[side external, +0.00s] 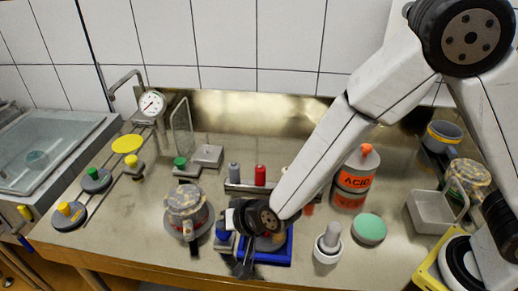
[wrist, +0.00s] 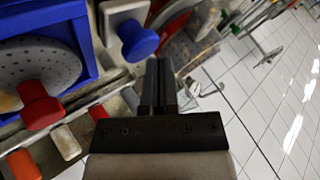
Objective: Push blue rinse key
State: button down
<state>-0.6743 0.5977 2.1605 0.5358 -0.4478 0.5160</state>
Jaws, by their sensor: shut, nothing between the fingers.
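The blue rinse key (wrist: 140,42) is a round blue knob on a pale square base, just beyond and slightly left of my fingertips in the wrist view. In the side external view a blue patch (side external: 223,237) that looks like the key shows left of my gripper, partly hidden by it. My gripper (side external: 243,268) points down near the front of the bench, its fingers together and empty. In the wrist view my gripper (wrist: 158,66) reaches toward the key; I cannot tell whether it touches.
A blue frame (side external: 283,250) with a perforated grey disc (wrist: 35,75) and red knob (wrist: 38,105) stands right beside the key. A lidded pot (side external: 185,200) stands left of my gripper, a white mortar (side external: 327,250) right. An ACID bottle (side external: 352,180) stands behind.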

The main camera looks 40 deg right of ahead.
aim_at(226, 233)
jog(key=shift+f, duration=0.7)
dwell(1.2)
jog(key=shift+r, duration=0.8)
jog(key=shift+r, duration=2.9)
